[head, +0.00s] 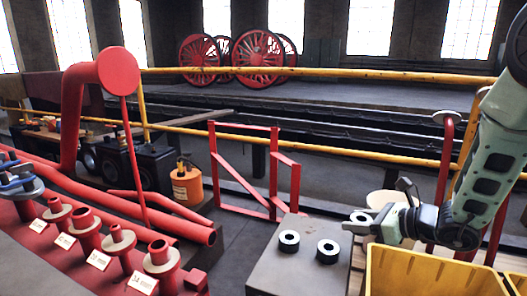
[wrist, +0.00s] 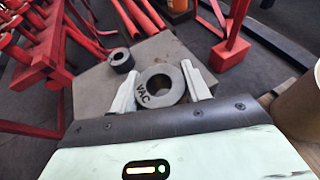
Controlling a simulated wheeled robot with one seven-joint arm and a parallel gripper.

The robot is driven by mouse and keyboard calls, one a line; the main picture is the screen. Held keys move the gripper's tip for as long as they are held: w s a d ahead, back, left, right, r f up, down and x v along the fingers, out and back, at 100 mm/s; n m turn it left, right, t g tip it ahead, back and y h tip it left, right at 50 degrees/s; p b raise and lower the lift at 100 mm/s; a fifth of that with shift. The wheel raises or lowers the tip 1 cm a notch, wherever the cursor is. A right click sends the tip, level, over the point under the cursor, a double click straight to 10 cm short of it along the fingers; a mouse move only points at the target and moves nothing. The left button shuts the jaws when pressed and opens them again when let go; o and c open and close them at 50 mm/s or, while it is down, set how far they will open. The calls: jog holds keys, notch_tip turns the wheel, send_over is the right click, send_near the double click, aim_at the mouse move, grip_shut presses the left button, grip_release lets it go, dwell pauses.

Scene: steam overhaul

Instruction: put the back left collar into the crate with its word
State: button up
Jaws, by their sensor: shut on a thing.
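My gripper (head: 358,221) is at the right of the grey block (head: 275,266) in the head view. In the wrist view it (wrist: 160,82) is shut on a grey ring-shaped collar (wrist: 160,86) with "VAC" on its face. Two dark collars with pale tops, a left one (head: 289,240) and a right one (head: 328,251), sit on the block in the head view. One loose collar (wrist: 121,60) shows beyond the held one in the wrist view. A yellow crate (head: 440,275) stands at the lower right, below my arm; I see no word on it.
A red frame (head: 272,178) stands behind the block. Red pipes and flanged posts with white labels (head: 142,281) fill the left. An orange can (head: 187,186) is on the floor. A yellow rail (head: 320,71) crosses behind. A brown cylinder (wrist: 299,107) is close at right in the wrist view.

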jog(key=s+d+f+n+g+y, duration=0.1)
jog(key=s+d+f, duration=0.5)
jog(key=d+f, duration=0.35)
notch_tip(320, 180, up, 31)
jog(key=p, duration=3.8)
jog(key=shift+n+p, duration=0.3)
jog(key=shift+p, duration=0.05)
jog(key=shift+s, duration=0.1)
